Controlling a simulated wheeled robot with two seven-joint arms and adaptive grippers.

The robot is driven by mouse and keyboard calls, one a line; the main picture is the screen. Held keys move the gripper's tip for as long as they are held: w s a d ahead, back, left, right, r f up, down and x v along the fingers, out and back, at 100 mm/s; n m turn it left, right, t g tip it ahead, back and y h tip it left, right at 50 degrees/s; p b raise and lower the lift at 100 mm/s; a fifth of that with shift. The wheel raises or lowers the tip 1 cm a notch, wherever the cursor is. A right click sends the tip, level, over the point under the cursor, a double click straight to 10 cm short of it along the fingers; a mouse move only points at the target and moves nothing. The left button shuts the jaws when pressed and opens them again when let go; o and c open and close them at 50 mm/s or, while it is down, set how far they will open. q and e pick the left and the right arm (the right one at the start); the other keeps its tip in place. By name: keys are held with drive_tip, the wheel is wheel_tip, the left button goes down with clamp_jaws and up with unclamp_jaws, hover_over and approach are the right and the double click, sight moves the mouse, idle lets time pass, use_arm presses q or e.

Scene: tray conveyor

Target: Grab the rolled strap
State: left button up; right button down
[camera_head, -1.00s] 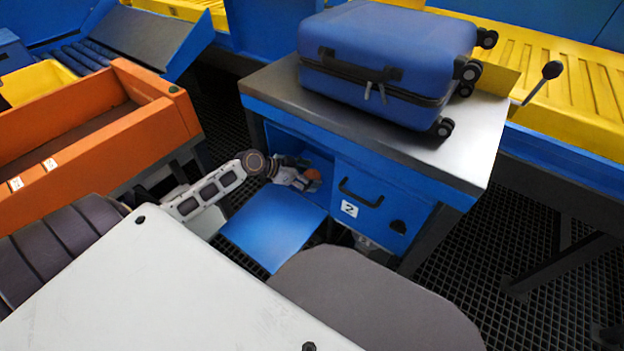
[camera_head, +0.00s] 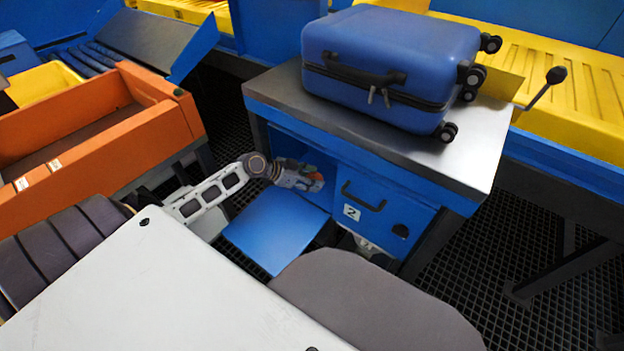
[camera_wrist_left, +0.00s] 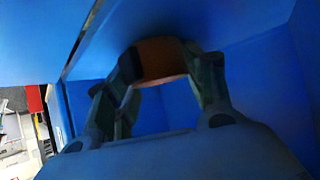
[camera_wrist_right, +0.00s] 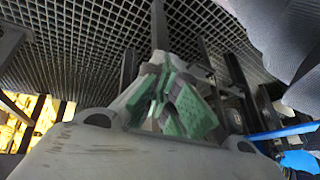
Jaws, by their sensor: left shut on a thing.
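The rolled strap is an orange-brown roll (camera_wrist_left: 160,61) in the left wrist view, between the two fingers of my left gripper (camera_wrist_left: 165,72). My left gripper is shut on it, with a finger on either side. In the head view this gripper (camera_head: 312,181) is inside the open blue compartment under the metal-topped bench, and only a little orange shows at its tips. My right gripper (camera_wrist_right: 168,80) shows in the right wrist view with its green-padded fingers close together and nothing between them. It is low over the dark grating, away from the strap.
A blue suitcase (camera_head: 390,62) lies on the bench top (camera_head: 462,150). The compartment's blue flap (camera_head: 275,230) hangs open in front. A closed blue door with a handle and number 2 (camera_head: 352,213) is beside it. An orange tray (camera_head: 150,130) stands left; a yellow conveyor (camera_head: 590,110) runs behind.

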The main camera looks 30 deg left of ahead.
use_arm(q)
drive_tip(key=shift+r, duration=0.15)
use_arm(e)
drive_tip(key=shift+s+r, duration=0.1)
drive_tip(key=shift+r, duration=0.05)
